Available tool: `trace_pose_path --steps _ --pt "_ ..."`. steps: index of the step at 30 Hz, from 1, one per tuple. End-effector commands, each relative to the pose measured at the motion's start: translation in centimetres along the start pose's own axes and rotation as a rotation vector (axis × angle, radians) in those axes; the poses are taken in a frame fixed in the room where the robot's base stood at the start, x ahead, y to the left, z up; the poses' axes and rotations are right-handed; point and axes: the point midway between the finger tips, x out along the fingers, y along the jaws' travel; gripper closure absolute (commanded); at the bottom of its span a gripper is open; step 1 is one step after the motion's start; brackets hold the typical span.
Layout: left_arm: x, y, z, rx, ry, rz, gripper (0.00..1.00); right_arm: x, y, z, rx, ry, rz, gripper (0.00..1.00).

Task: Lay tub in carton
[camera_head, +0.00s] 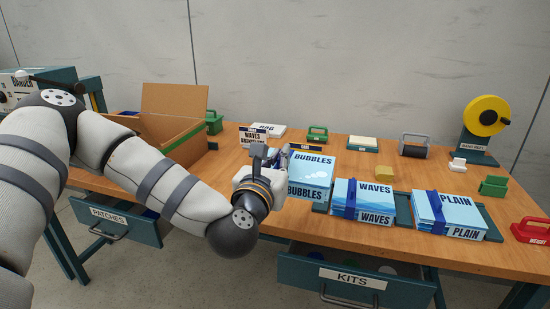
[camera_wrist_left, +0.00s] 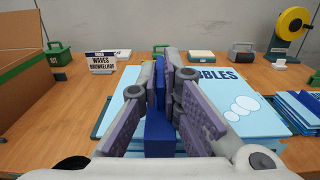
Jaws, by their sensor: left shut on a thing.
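An open cardboard carton (camera_head: 178,122) stands at the table's back left, its flap up; its wall also shows in the left wrist view (camera_wrist_left: 25,70). A light blue pack marked BUBBLES (camera_head: 313,172) stands at the front middle, with a dark blue strap (camera_wrist_left: 160,135) across it. My left gripper (camera_head: 279,160) is shut on this strap, its padded fingers on either side. The wrist view shows the pack below the fingers (camera_wrist_left: 159,80); whether it is lifted is unclear. I cannot tell which thing is the tub. My right gripper is not in view.
Strapped packs marked WAVES (camera_head: 370,203) and PLAIN (camera_head: 457,214) lie right of the BUBBLES pack. A small WAVES sign (camera_head: 253,137) stands between gripper and carton. A yellow tape reel (camera_head: 486,116) stands back right. The KITS drawer (camera_head: 352,278) is open below.

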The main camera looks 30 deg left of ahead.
Motion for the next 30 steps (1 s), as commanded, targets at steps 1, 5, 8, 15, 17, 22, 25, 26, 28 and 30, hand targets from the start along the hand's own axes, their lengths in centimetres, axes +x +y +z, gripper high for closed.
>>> trace_pose_path --steps 1,5,8,15,17,22,25,26,28,30 --pt "-0.4 -0.2 0.2 -0.001 -0.001 -0.001 1.00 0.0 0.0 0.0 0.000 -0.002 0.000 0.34" --pt "-0.9 -0.5 0.3 0.001 0.000 -0.001 1.00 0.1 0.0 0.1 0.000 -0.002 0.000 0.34" --pt "-1.7 -1.2 -1.1 0.002 0.007 -0.024 1.00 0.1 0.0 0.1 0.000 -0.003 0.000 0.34" --pt "-7.8 -5.6 -8.0 -0.002 0.013 -0.168 1.00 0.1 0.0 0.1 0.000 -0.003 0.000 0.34" --pt "-9.6 -6.4 -9.1 -0.003 0.010 -0.197 1.00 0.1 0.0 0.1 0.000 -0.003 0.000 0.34" --pt "-12.3 -7.3 -10.6 -0.004 0.003 -0.231 1.00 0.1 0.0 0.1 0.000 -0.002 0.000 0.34" --pt "-12.5 -7.4 -10.6 -0.003 0.000 -0.234 1.00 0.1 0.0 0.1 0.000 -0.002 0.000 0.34" --pt "-12.5 -7.4 -10.6 -0.002 -0.001 -0.235 1.00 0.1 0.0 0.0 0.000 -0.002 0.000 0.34" --pt "-12.5 -7.4 -10.6 -0.002 -0.002 -0.236 1.00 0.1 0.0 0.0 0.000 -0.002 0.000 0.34" --pt "-12.5 -7.4 -10.6 -0.001 -0.002 -0.236 1.00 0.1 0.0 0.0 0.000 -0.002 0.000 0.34"
